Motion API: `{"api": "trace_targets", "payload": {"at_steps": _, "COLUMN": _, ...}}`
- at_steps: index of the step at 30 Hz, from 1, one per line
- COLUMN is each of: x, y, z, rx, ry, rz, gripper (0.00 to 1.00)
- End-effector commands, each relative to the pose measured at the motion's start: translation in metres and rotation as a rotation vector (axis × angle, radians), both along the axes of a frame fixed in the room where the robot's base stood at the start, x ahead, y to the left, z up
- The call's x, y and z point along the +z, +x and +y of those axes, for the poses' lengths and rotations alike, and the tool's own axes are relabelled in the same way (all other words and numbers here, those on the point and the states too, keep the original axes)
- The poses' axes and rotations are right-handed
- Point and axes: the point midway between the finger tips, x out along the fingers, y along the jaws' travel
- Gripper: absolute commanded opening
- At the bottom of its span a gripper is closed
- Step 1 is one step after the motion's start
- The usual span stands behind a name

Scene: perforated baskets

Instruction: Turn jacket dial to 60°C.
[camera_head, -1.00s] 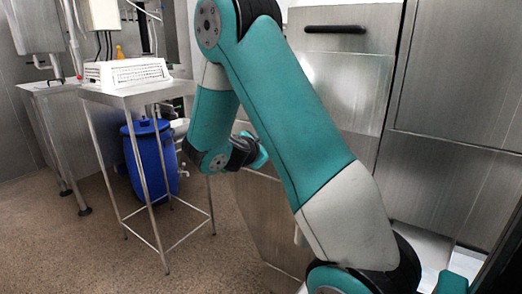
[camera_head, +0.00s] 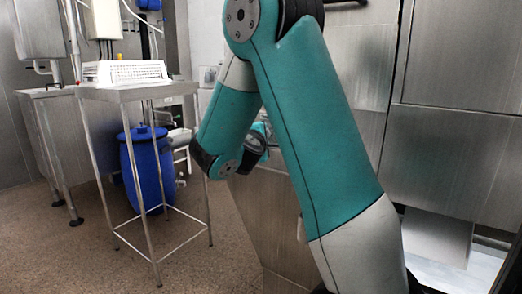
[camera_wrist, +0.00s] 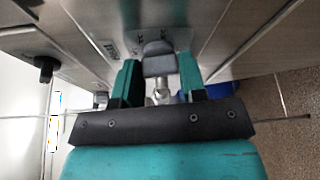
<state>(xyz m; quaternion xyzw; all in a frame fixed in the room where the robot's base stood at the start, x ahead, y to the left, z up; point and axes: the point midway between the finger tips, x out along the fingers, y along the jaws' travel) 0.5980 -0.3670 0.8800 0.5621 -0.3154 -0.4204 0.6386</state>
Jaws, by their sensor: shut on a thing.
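In the wrist view, a grey blocky knob, seemingly the jacket dial (camera_wrist: 159,66), sits between the two teal fingers of my gripper (camera_wrist: 159,60). My gripper is shut on it, one finger on each side. Small dark marks show on the metal panel (camera_wrist: 115,48) beside it, too small to read, so I cannot tell the dial's setting. In the head view my arm crosses the middle, and its wrist end shows in front of the steel housing. The dial is not visible in the head view.
A black knob (camera_wrist: 45,68) is at the left of the wrist view. In the head view, a steel stand (camera_head: 125,93) holding a white perforated basket (camera_head: 125,72) is on the left, with a blue drum (camera_head: 148,168) behind it. Brown floor is open at lower left.

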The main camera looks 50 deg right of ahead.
Motion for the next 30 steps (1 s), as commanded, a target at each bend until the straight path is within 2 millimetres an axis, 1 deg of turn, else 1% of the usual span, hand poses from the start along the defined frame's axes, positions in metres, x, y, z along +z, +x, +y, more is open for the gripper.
{"api": "trace_targets", "payload": {"at_steps": 1, "x": -0.0075, "y": -0.0002, "z": 0.0006, "rx": 0.001, "ry": 0.004, "rz": -0.028, "gripper": 0.15}}
{"api": "trace_targets", "payload": {"at_steps": 6, "x": -0.0059, "y": -0.0001, "z": 0.0006, "rx": 0.001, "ry": 0.011, "rz": -0.111, "gripper": 0.15}}
{"api": "trace_targets", "payload": {"at_steps": 12, "x": -0.0041, "y": -0.0002, "z": 0.0006, "rx": 0.001, "ry": 0.016, "rz": -0.165, "gripper": 0.15}}
{"api": "trace_targets", "payload": {"at_steps": 27, "x": -0.0027, "y": -0.0001, "z": 0.0006, "rx": 0.001, "ry": 0.017, "rz": -0.181, "gripper": 0.15}}
{"api": "trace_targets", "payload": {"at_steps": 28, "x": -0.0027, "y": -0.0002, "z": 0.0007, "rx": 0.001, "ry": 0.017, "rz": -0.181, "gripper": 0.41}}
{"api": "trace_targets", "payload": {"at_steps": 29, "x": -0.0027, "y": -0.0001, "z": 0.0006, "rx": 0.001, "ry": 0.017, "rz": -0.181, "gripper": 0.47}}
{"api": "trace_targets", "payload": {"at_steps": 30, "x": -0.0026, "y": -0.0001, "z": 0.0006, "rx": 0.001, "ry": 0.017, "rz": -0.181, "gripper": 0.57}}
